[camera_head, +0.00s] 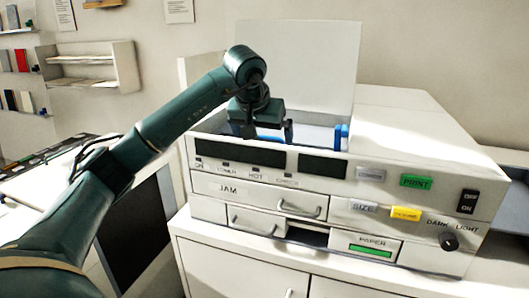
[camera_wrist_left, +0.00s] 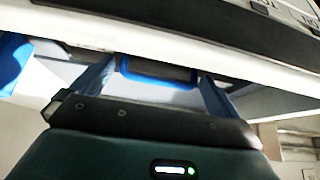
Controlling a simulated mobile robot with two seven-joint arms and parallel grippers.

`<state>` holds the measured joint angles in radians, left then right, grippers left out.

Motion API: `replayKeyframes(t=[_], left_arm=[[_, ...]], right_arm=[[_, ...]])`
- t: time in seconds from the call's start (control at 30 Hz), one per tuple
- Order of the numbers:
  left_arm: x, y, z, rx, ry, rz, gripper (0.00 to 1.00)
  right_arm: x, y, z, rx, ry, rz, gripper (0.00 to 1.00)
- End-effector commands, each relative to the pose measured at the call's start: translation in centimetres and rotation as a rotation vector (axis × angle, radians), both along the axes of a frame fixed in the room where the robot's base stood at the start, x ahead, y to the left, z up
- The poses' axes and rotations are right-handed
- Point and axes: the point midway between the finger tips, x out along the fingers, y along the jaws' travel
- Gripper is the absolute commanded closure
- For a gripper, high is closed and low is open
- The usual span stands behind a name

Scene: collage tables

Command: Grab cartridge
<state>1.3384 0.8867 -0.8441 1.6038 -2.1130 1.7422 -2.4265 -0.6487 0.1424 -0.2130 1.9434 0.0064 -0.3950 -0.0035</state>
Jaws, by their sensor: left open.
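My left gripper (camera_head: 267,131) reaches down into the open top of a white printer-like machine (camera_head: 440,150). It is open, with its fingers apart. In the left wrist view, a blue-rimmed dark part (camera_wrist_left: 157,72), which looks like the cartridge or its handle, lies between the two fingers (camera_wrist_left: 155,85). I cannot tell whether the fingers touch it. Most of this part is hidden by the machine's front edge and the gripper. Another blue piece (camera_head: 341,136) stands to the right inside the opening. My right gripper is not in view.
The raised white lid (camera_head: 310,65) stands behind the opening. The front panel has a green PRINT button (camera_head: 416,182), a yellow button (camera_head: 405,214) and drawers. The machine rests on a white cabinet (camera_head: 235,265). A wall shelf (camera_head: 95,65) is at the back left.

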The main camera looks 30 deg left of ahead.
Motion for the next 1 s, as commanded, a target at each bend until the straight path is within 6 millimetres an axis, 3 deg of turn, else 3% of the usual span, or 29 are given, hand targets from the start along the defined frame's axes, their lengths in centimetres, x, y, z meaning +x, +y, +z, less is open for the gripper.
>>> replayKeyframes(t=[0.13, 0.9, 1.0], left_arm=[[0.0, -0.01, 0.02, 0.0, 0.0, 0.0, 0.03], [-0.01, -0.02, 0.08, -0.001, -0.001, 0.0, 0.66], [0.02, -0.03, 0.25, -0.001, -0.005, 0.0, 0.67]], right_arm=[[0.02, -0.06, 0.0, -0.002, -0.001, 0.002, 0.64], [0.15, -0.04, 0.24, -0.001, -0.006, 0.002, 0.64], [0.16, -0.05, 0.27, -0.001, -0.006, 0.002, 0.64]])
